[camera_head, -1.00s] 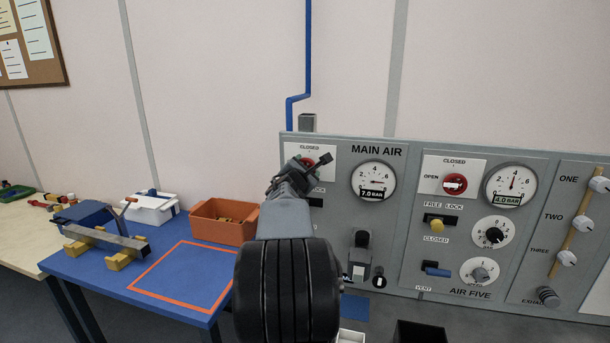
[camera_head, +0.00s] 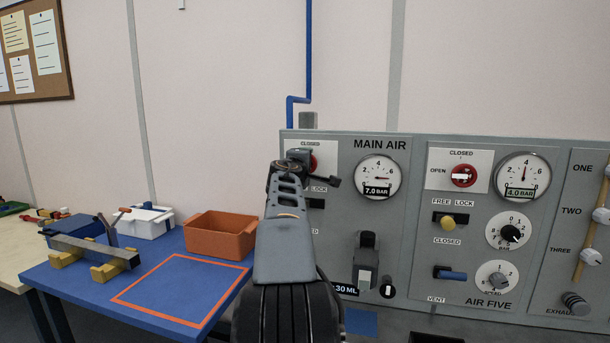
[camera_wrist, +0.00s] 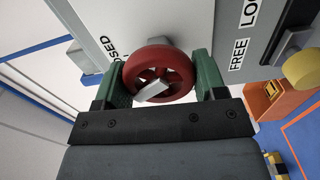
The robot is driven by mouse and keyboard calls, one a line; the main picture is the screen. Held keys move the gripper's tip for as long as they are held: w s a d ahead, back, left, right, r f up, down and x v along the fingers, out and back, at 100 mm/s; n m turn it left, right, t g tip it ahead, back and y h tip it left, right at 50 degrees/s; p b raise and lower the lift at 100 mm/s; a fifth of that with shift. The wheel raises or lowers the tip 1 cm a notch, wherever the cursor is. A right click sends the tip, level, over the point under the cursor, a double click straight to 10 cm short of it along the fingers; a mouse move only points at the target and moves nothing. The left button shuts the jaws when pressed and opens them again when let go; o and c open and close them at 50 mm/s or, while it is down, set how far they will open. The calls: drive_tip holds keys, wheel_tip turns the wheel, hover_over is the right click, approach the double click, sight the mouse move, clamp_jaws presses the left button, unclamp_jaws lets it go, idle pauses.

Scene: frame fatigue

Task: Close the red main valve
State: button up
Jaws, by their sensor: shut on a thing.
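The red main valve (camera_wrist: 181,72) is a round red wheel with a pale silver bar across its middle, filling the centre of the wrist view. My gripper (camera_wrist: 162,78) has its green fingers on opposite sides of the rim, shut on the wheel. In the head view my gripper (camera_head: 302,160) covers most of the valve; a red sliver (camera_head: 314,163) shows beside it at the upper left of the MAIN AIR panel (camera_head: 338,222). The CLOSED label is partly hidden there. The MAIN AIR gauge (camera_head: 378,174) reads 7.0 BAR.
To the right, the AIR FIVE panel has another red valve (camera_head: 463,176), a yellow knob (camera_head: 448,222) and a gauge (camera_head: 522,178) reading 4.0 BAR. A blue table (camera_head: 235,290) at left holds an orange bin (camera_head: 215,246) and a white box (camera_head: 145,225).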

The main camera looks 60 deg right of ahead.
drive_tip(key=m+b, duration=0.4)
drive_tip(key=m, duration=0.2)
drive_tip(key=shift+r, duration=0.1)
idle(0.7)
drive_tip(key=o, duration=0.9)
drive_tip(key=b+v, duration=0.4)
drive_tip(key=v, duration=0.9)
drive_tip(key=shift+s+a, duration=0.15)
drive_tip(key=shift+a, duration=0.2)
